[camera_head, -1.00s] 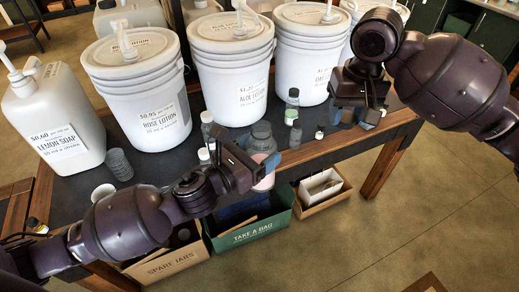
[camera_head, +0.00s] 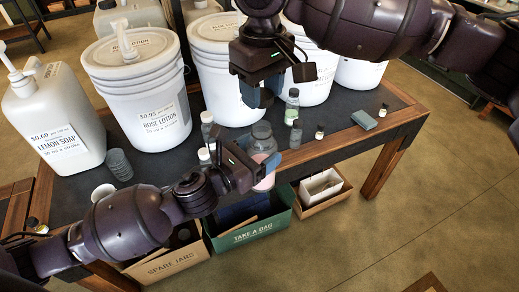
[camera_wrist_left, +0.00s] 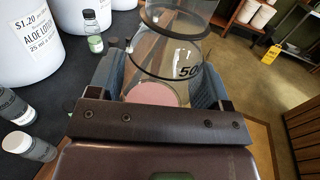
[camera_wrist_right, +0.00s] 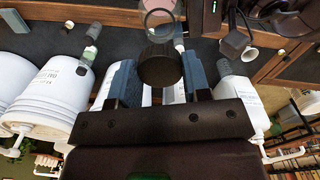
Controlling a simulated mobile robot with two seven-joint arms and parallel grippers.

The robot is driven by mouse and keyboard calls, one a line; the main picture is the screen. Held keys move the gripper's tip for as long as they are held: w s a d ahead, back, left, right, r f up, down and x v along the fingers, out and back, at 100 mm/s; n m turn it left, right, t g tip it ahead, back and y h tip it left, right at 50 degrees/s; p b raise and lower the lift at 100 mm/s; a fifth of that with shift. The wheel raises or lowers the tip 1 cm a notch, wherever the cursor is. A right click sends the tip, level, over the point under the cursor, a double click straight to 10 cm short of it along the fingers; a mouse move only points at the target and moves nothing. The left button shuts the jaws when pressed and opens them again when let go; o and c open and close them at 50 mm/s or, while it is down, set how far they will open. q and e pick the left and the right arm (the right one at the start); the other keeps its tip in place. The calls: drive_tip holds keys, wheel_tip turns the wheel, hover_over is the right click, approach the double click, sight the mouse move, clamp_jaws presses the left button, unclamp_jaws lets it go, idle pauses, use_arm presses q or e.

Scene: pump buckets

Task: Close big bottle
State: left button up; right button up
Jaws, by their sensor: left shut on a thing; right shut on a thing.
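The big bottle (camera_head: 262,137) is clear, with a little pink liquid at its base, and stands upright by the table's front edge. My left gripper (camera_head: 262,166) is shut around its body. In the left wrist view the bottle (camera_wrist_left: 165,60) rises between the blue fingers. My right gripper (camera_head: 263,92) is above the bottle, shut on a dark round cap (camera_wrist_right: 160,66). In the right wrist view the bottle's open round mouth (camera_wrist_right: 160,14) shows beyond the cap, apart from it. The head view hides the cap behind the fingers.
Large white lotion buckets (camera_head: 145,95) line the back, with a lemon soap jug (camera_head: 52,120) at left. Small bottles (camera_head: 292,105) stand close to the big bottle. A blue-grey block (camera_head: 364,120) lies at the right. Boxes (camera_head: 250,228) sit below the front edge.

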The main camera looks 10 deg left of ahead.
drive_tip(key=shift+a, duration=0.1)
drive_tip(key=shift+f, duration=0.1)
drive_tip(key=shift+f, duration=1.9)
drive_tip(key=shift+f, duration=0.85)
drive_tip(key=shift+f, duration=0.55)
